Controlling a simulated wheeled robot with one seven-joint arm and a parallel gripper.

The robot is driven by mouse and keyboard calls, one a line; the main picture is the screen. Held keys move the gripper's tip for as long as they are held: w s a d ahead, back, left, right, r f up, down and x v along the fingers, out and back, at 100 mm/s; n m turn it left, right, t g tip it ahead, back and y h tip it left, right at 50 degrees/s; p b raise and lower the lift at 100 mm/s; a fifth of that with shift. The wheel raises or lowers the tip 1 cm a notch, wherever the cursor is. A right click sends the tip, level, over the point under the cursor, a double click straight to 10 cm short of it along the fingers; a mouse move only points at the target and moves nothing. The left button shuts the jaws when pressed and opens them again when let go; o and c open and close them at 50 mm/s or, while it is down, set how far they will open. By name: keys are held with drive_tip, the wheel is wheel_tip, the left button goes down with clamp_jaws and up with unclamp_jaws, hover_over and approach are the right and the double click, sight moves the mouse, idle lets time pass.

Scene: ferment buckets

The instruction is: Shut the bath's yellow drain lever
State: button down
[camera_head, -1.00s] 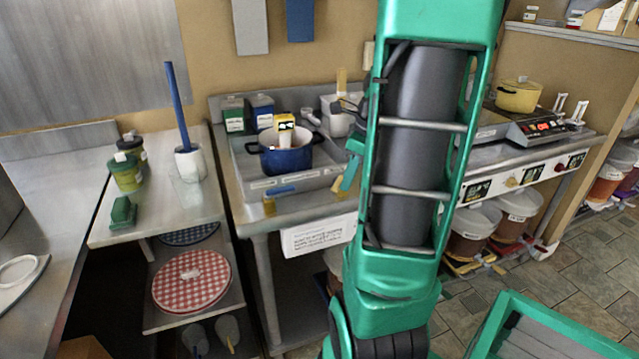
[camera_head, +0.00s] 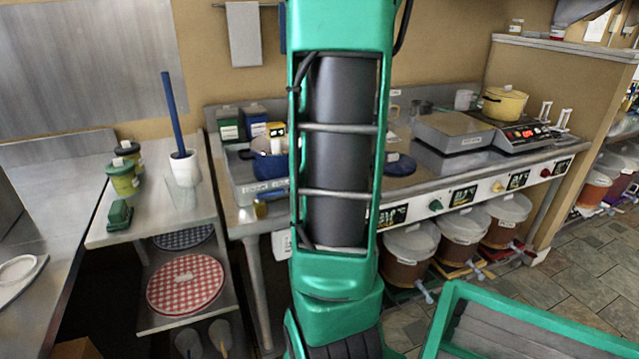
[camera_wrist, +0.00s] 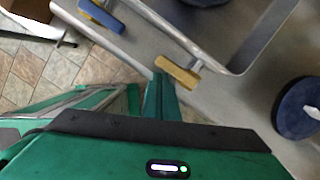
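The bath (camera_head: 243,190) is a grey metal basin on the counter, partly hidden behind my arm in the head view. Its rim (camera_wrist: 240,72) crosses the wrist view. The yellow drain lever (camera_wrist: 177,72) sticks out from the bath's outer wall on a short metal stub. It also shows in the head view as a small yellow piece (camera_head: 261,208) at the front of the bath. My gripper (camera_wrist: 160,80) has its teal fingers together, empty, with the tips close beside the lever's left end. I cannot tell whether they touch it. In the head view my arm hides the gripper.
A blue lever (camera_wrist: 101,14) sits further along the same wall. A blue pot (camera_head: 268,166) stands in the bath, and a dark blue round lid (camera_wrist: 300,107) lies to the right. Buckets (camera_head: 410,246) stand under the counter. Tiled floor is open at right.

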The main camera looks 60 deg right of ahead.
drive_tip(key=shift+w, duration=0.35)
idle(0.4)
drive_tip(key=s+a+r, duration=0.3)
drive_tip(key=s+r, duration=0.2)
drive_tip(key=r, duration=0.4)
drive_tip(key=shift+s+a+r, duration=0.25)
drive_tip(key=shift+a+r, duration=0.05)
drive_tip(key=shift+a, duration=0.1)
drive_tip(key=shift+a, duration=0.1)
idle(0.4)
